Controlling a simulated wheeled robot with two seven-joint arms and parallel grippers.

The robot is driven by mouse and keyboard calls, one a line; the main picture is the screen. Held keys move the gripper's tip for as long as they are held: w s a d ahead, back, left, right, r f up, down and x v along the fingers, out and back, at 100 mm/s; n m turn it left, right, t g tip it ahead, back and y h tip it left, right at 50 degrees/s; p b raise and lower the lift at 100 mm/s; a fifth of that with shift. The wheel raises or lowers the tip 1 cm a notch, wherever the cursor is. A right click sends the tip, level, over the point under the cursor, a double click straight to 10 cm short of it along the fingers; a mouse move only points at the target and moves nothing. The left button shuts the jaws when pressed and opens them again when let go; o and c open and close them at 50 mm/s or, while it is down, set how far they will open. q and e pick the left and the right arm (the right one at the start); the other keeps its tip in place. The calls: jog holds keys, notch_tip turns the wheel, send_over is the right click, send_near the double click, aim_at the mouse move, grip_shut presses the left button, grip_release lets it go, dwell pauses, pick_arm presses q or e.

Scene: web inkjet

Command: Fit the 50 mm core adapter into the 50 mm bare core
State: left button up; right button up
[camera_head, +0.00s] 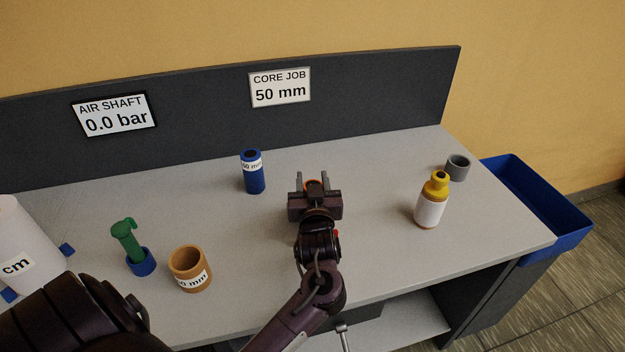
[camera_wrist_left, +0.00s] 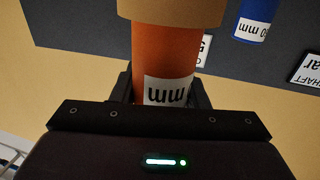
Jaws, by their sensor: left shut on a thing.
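My left gripper (camera_head: 314,185) is over the middle of the table, shut on an orange cylinder that looks like the core adapter (camera_head: 314,184). In the left wrist view the orange adapter (camera_wrist_left: 165,60) carries a white label ending in "mm". Its far end meets a wider tan piece (camera_wrist_left: 172,10), which looks like a core; how deep the adapter sits in it cannot be told. The gripper hides this piece in the head view. Another tan core (camera_head: 188,262), with a partly readable "mm" label, stands upright at the front left. My right gripper is not in view.
A blue labelled cylinder (camera_head: 253,172) stands behind left of the gripper. A green tool in a blue cup (camera_head: 141,263) is at left. A yellow-topped bottle (camera_head: 431,203) and grey ring (camera_head: 457,168) are at right. A blue bin (camera_head: 560,245) adjoins the right edge.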

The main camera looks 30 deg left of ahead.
pick_arm(q)
jog(key=shift+f+b, duration=0.65)
jog(key=shift+f, duration=0.45)
jog(key=o, duration=1.4)
jog(key=b+v, duration=0.1)
jog(key=v, duration=0.6)
jog(key=shift+s+d, duration=0.25)
jog(key=shift+s, duration=0.1)
